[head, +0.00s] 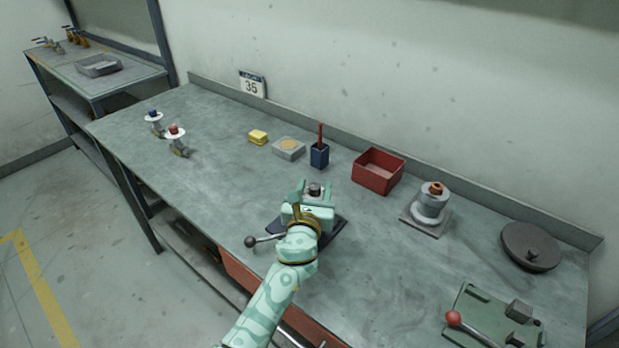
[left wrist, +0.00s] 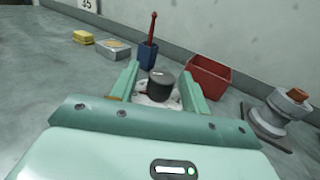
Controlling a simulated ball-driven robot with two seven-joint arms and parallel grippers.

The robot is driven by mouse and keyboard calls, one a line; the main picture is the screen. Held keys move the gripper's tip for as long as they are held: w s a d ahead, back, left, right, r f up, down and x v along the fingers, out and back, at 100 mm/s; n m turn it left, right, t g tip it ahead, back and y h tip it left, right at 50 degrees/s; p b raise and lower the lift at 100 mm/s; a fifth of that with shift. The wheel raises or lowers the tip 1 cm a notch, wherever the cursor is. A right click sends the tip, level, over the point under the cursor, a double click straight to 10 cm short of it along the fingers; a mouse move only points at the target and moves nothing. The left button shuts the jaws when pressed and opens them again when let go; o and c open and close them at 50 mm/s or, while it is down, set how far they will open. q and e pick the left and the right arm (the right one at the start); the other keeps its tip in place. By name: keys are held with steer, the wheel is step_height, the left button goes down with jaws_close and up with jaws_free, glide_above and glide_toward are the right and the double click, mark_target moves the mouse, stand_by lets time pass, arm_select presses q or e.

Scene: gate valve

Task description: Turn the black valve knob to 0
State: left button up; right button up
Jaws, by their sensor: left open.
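The black valve knob (left wrist: 160,84) stands between the two spread fingers of my left gripper in the left wrist view. It shows as a small dark cap (head: 315,188) in the head view. My left gripper (head: 314,189) is open, with one finger on each side of the knob. Whether the fingers touch it I cannot tell. A pale dial plate (left wrist: 158,101) lies under the knob, partly hidden by my gripper, and I cannot read its marks. A dark base plate (head: 332,228) shows under my wrist. My right gripper is not in view.
A lever with a dark ball end (head: 251,241) sticks out left of my wrist. Behind stand a blue cup (head: 320,156), a red bin (head: 378,171) and a grey flanged part (head: 432,203). A red-knobbed lever fixture (head: 455,318) is at front right. The bench's left middle is clear.

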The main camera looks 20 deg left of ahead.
arm_select(q)
steer(key=shift+w, duration=0.1)
steer(key=shift+r, duration=0.15)
steer(key=c, duration=1)
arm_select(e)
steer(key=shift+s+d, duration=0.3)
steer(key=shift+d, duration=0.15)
arm_select(q)
steer(key=shift+h, duration=0.4)
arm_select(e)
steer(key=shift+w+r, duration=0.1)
